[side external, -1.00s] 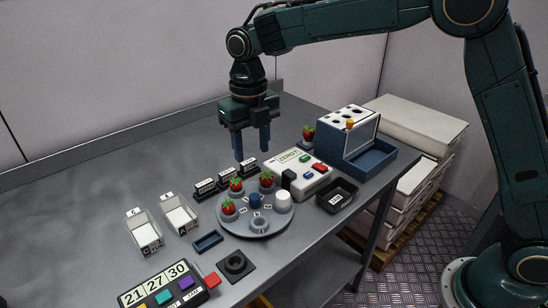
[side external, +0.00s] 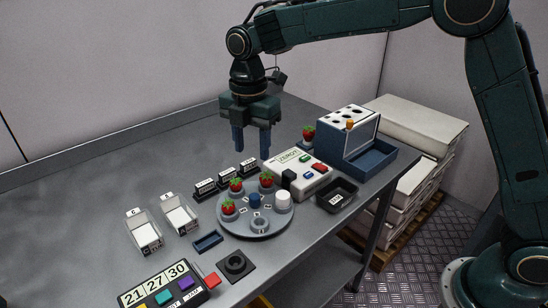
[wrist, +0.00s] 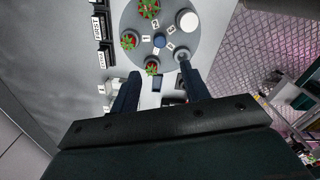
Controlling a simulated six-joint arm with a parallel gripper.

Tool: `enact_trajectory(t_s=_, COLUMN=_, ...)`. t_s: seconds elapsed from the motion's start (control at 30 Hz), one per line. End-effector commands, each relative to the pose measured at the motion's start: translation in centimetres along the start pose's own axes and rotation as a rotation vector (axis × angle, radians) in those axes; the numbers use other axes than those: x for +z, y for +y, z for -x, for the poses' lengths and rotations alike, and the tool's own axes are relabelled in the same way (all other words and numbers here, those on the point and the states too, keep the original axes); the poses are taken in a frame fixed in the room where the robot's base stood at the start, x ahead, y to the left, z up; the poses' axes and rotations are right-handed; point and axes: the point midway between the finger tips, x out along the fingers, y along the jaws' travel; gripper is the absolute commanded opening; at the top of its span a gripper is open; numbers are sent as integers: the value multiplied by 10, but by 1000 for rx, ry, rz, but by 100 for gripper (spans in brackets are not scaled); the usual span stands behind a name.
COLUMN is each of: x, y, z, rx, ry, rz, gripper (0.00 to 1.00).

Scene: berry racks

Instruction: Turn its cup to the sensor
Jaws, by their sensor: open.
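A grey round turntable (side external: 236,228) stands on the bench in front of my gripper, with a blue centre knob (side external: 255,200) and small number labels. Three strawberries (side external: 228,208) sit around it, along with a white cylinder (side external: 283,201) and an empty ring-shaped cup (side external: 260,226). The turntable also shows in the wrist view (wrist: 131,19). A white sensor box (side external: 313,180) labelled ZERO? has a black block (side external: 288,179) beside the turntable. My gripper (side external: 251,148) is open and empty, pointing down above and behind the turntable; its fingers touch nothing.
Several black label stands (side external: 205,189) are behind the turntable. Two white trays (side external: 146,236), a number panel (side external: 160,283) and a black socket plate (side external: 236,265) are at left and front. A black tray (side external: 336,195) and blue rack (side external: 357,148) stand right. Bench is clear at far left.

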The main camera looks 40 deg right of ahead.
Motion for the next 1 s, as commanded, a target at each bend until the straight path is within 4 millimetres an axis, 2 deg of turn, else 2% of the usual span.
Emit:
enact_trajectory(t_s=0.27, x=0, y=0, z=-2, rx=0, ry=0, rz=-4, gripper=46)
enact_trajectory(t_s=0.47, x=0, y=0, z=-15, rx=-2, ry=0, rz=-3, gripper=46)
enact_trajectory(t_s=1.0, x=0, y=0, z=-92, rx=-3, ry=0, rz=-2, gripper=46)
